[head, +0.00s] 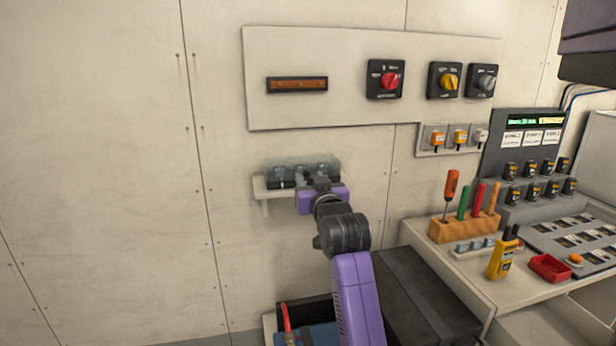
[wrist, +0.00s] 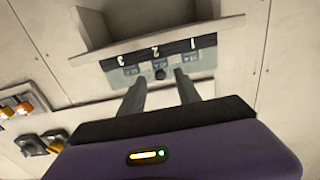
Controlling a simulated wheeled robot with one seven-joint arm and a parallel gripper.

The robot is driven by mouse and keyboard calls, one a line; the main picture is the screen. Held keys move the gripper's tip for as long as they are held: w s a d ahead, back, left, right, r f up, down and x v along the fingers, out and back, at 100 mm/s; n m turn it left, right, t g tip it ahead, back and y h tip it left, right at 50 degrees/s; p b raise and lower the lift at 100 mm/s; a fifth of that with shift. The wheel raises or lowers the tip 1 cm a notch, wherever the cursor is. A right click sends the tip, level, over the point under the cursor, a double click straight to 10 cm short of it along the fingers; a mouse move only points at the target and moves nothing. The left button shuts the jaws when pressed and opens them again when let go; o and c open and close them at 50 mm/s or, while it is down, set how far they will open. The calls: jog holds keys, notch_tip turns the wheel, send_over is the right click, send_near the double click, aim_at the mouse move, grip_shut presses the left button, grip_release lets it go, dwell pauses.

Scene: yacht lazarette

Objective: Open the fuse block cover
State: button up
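The fuse block (head: 283,184) sits on a small wall shelf under a clear, smoky cover (head: 300,161), which appears to be down over it. In the wrist view, which is upside down, the fuse block's dark strip (wrist: 135,57) shows the numbers 1, 2 and 3. A small dark knob (wrist: 160,74) is at the middle of the cover's front edge. My gripper (head: 316,182) is right in front of the block and hides part of it. In the wrist view, my gripper (wrist: 160,84) is open, its two fingers apart either side of the knob; I cannot tell whether they touch anything.
The shelf (head: 262,193) juts from the wall. A panel (head: 345,50) with rotary switches hangs above. To the right, a bench holds a wooden tool rack (head: 467,228), a yellow meter (head: 502,258) and a red tray (head: 549,268). The wall to the left is bare.

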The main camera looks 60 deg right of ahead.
aim_at(303, 168)
jog(key=shift+x, duration=1.25)
grip_shut()
dwell(0.5)
